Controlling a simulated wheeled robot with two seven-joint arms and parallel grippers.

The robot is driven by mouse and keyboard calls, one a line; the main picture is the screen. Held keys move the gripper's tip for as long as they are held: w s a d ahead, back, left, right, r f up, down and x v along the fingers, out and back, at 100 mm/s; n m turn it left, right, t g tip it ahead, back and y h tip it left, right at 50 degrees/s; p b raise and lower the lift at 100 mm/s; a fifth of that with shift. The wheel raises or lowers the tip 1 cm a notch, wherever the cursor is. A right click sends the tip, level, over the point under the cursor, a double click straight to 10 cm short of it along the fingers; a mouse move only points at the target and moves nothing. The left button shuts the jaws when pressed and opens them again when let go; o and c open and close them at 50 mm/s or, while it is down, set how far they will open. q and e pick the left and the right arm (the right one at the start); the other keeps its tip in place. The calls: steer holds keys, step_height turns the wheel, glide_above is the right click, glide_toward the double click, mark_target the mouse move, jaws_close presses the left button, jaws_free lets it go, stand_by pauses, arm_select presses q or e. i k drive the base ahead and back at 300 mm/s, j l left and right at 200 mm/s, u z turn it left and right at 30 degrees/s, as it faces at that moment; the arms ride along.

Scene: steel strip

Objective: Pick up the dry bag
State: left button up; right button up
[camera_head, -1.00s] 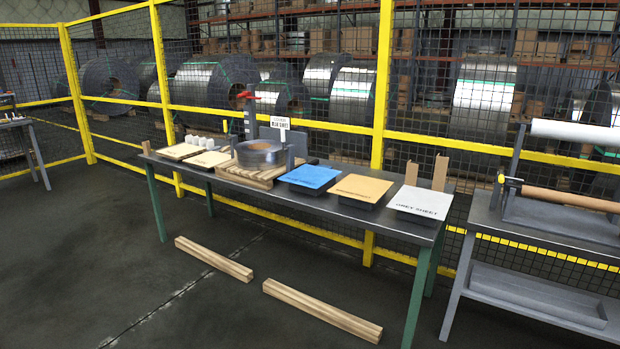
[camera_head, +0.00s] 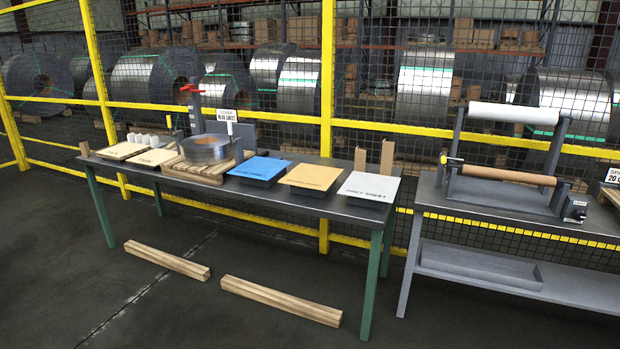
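I cannot make out for certain which thing is the dry bag. Several small white upright pieces (camera_head: 148,139) stand at the far left end of the long table (camera_head: 330,158). Near them lie a cream flat pad (camera_head: 120,151) and a second cream pad with small dark print (camera_head: 153,158), too small to read. Neither of my grippers is in view.
The table also holds a steel strip coil (camera_head: 205,150) on a wooden pallet, a blue sheet (camera_head: 259,168), a tan sheet (camera_head: 310,177) and a grey sheet (camera_head: 369,187). Two timbers (camera_head: 280,300) lie on the floor in front. A roll bench (camera_head: 480,198) stands right; yellow fencing stands behind.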

mark_target(154, 141)
steer(key=i+j+u, duration=1.15)
steer(key=i+u, duration=0.45)
steer(key=i, duration=1.3)
